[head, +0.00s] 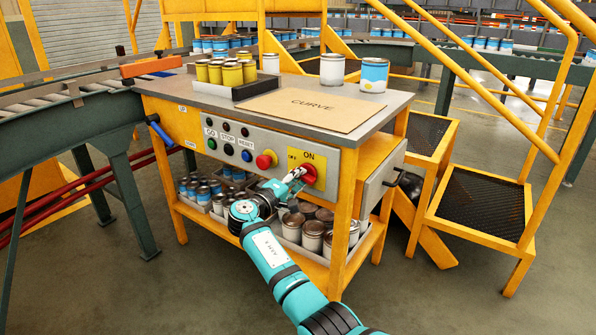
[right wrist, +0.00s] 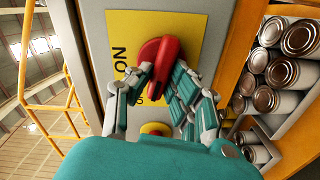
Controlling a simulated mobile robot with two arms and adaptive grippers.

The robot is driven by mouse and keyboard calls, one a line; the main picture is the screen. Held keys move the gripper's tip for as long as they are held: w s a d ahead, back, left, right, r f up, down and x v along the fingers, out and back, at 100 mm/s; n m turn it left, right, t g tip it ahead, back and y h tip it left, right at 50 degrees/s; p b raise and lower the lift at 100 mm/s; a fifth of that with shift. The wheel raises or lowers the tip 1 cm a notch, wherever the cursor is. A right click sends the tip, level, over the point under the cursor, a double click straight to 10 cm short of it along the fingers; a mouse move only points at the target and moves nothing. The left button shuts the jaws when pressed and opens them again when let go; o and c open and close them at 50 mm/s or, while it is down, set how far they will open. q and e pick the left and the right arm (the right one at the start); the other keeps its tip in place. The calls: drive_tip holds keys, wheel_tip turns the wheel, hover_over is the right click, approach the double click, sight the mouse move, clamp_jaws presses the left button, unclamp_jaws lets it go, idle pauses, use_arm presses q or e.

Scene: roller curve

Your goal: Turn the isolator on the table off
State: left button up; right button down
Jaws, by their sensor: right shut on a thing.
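The isolator is a red rotary handle (head: 309,175) on a yellow plate (head: 319,158) marked ON and OFF, on the front panel of the table (head: 388,113). In the right wrist view the red handle (right wrist: 160,58) sits between my fingers and looks tilted against the plate. My right gripper (head: 297,179) is shut on the handle, with fingers on both sides of it, also in the right wrist view (right wrist: 153,92). In the head view the fingers partly hide the handle, so I cannot tell exactly where it points. My left gripper is out of view.
Cans (head: 314,236) stand on the shelf below. Yellow steps (head: 480,205) stand at right; a roller conveyor (head: 60,100) at left.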

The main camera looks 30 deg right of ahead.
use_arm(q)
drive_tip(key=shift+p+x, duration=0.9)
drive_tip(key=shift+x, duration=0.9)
use_arm(e)
drive_tip(key=shift+w+n, duration=0.1)
drive_tip(key=shift+n, duration=1.5)
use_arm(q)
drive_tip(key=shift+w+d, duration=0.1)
use_arm(e)
drive_tip(key=c, duration=1.2)
unclamp_jaws()
drive_tip(key=shift+c, duration=0.2)
drive_tip(key=shift+f, duration=0.1)
drive_tip(key=shift+a, duration=0.1)
drive_tip(key=v, duration=1.2)
